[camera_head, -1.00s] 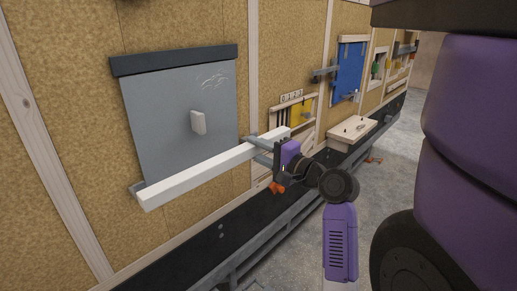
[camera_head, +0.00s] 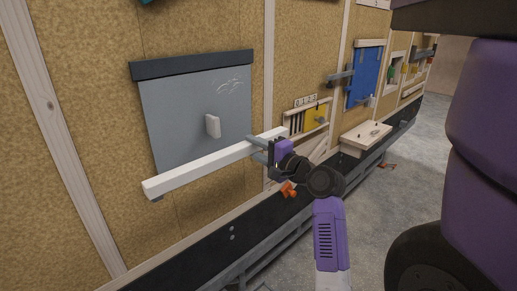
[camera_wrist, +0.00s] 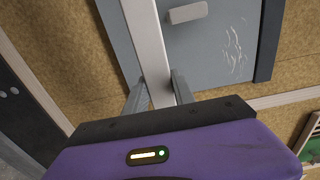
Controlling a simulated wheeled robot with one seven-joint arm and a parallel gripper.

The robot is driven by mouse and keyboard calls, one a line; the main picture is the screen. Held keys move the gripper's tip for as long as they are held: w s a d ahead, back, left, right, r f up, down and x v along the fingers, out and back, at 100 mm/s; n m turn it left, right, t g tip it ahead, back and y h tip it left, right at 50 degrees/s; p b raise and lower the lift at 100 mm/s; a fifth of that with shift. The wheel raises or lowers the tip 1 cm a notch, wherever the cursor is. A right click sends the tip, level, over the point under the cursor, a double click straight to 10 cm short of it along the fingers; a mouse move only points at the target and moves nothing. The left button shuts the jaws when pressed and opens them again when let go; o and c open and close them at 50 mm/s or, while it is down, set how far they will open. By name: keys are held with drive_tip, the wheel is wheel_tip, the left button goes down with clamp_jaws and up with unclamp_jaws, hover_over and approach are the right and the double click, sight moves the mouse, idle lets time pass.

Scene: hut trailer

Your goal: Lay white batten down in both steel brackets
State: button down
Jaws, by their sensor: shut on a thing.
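The white batten (camera_head: 200,171) runs aslant across the lower edge of a grey panel on the wall, its right end higher in the picture. My gripper (camera_head: 257,149) is shut on it near its right end. In the wrist view the batten (camera_wrist: 146,40) passes between my two grey fingers (camera_wrist: 158,90). A small grey piece, probably the left steel bracket (camera_head: 157,198), peeks out under the batten's left end. I cannot tell whether the batten touches it. The right bracket cannot be made out near my gripper.
A black ledge (camera_head: 225,240) runs along the wall below. A yellow panel (camera_head: 315,117), a blue panel (camera_head: 363,75) and a wooden box (camera_head: 365,138) are farther right.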

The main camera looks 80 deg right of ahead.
sight(231, 135)
drive_tip(key=shift+x, duration=3.95)
drive_tip(key=shift+f, duration=0.1)
drive_tip(key=shift+d+p, duration=0.1)
drive_tip(key=shift+p, duration=0.3)
drive_tip(key=shift+s+d+f+b, duration=0.1)
drive_tip(key=shift+f+b, duration=1.35)
drive_tip(key=shift+f, duration=0.65)
drive_tip(key=c, duration=1)
unclamp_jaws()
drive_tip(key=shift+o, duration=0.6)
drive_tip(key=o, duration=0.7)
